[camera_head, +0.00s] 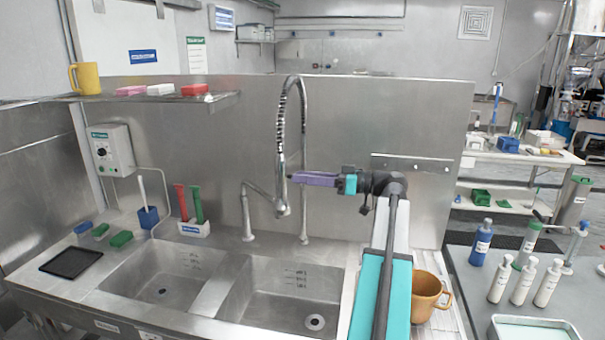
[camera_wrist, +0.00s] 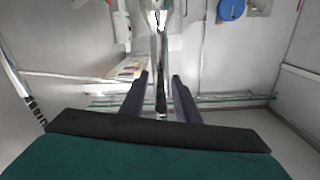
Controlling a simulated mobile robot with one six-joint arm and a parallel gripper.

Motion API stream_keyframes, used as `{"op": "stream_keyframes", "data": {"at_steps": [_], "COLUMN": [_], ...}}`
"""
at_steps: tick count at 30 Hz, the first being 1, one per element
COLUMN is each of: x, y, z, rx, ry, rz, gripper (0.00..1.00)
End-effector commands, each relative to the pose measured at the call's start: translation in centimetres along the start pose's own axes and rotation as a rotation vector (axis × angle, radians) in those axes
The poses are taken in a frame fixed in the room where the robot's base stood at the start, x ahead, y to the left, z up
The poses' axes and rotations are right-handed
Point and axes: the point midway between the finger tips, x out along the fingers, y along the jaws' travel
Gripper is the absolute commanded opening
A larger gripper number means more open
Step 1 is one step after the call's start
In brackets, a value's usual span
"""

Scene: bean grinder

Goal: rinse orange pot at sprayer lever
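The orange pot (camera_head: 424,299) stands upright on the ribbed drainboard right of the sinks, partly hidden behind my arm. My gripper (camera_head: 294,177), with purple fingers, points left beside the sprayer's hose and riser pipe. In the wrist view my gripper (camera_wrist: 160,78) shows a gap between its fingers, with a thin metal pipe (camera_wrist: 160,50) in line with the gap. The fingers do not appear to touch it. The gripper holds nothing.
The left basin (camera_head: 160,290) and right basin (camera_head: 300,312) look empty. A red and green brush holder (camera_head: 194,229) stands behind the left basin. A shelf (camera_head: 130,99) holds a yellow mug (camera_head: 85,78). Several bottles stand on the right counter (camera_head: 470,290).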

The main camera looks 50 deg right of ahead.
Motion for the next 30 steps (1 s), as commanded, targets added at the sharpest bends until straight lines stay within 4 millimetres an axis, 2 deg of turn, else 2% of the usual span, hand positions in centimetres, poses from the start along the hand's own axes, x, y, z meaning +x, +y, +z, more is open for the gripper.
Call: {"op": "stream_keyframes", "data": {"at_steps": [5,14,19,30], "x": [0.91,1.05,1.07,1.11], "y": [0.0,0.02,0.01,0.07], "z": [0.0,0.06,0.05,0.17], "rx": [0.0,0.0,0.0,0.0], "ry": [0.0,0.0,0.0,0.005], "rz": [0.001,0.0,0.0,-0.001], "gripper": [0.29,0.29,0.0,0.0]}}
